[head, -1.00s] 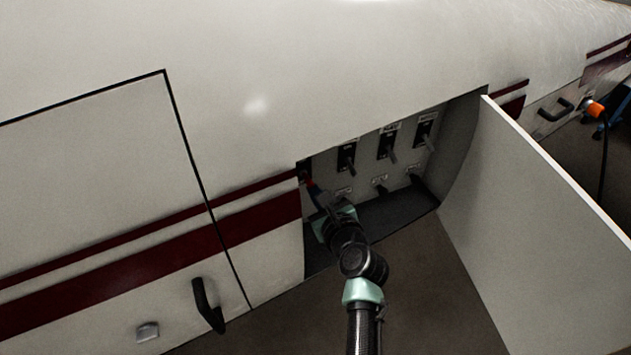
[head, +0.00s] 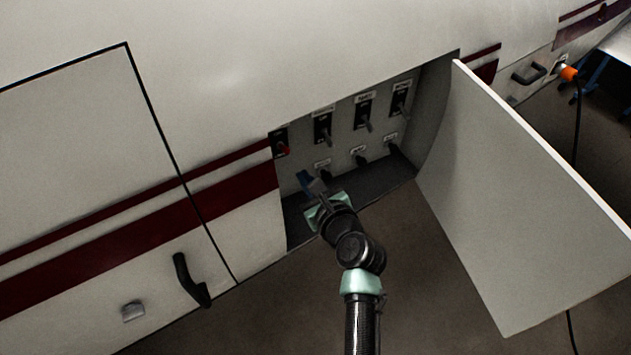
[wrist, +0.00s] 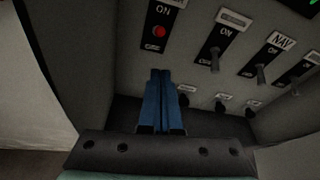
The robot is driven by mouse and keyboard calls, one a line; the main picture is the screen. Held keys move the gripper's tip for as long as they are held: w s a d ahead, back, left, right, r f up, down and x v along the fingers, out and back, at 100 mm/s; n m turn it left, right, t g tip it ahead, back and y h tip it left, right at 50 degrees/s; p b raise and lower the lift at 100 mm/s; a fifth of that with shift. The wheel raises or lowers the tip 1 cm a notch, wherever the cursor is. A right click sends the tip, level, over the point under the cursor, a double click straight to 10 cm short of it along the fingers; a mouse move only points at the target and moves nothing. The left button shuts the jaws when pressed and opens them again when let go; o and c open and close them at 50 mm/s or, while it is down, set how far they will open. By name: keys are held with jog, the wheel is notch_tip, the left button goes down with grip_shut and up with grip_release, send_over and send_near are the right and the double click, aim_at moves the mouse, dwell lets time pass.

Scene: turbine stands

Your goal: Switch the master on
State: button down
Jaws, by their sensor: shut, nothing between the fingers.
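The red-tipped switch (head: 284,150) is at the left end of the upper row in the open bay. In the wrist view, its red tip (wrist: 159,31) shows end-on below an ON label; its title is cut off at the top edge. I cannot tell firmly whether its lever is up or down. My gripper (head: 303,178) is shut and empty, its blue fingers in front of the panel, below and apart from the red tip. In the wrist view, the fingertips (wrist: 161,72) meet below the switch plate.
Several grey-levered switches, including one labelled NAV (wrist: 262,73), stand to the right. A lower row of small dark switches (head: 360,160) sits beneath. The open door panel (head: 530,200) bounds the bay on the right; the bay floor (head: 372,187) is bare.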

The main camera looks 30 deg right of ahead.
jog(key=shift+s+a+r, duration=0.15)
jog(key=shift+s+r, duration=1.85)
jog(key=shift+s, duration=0.1)
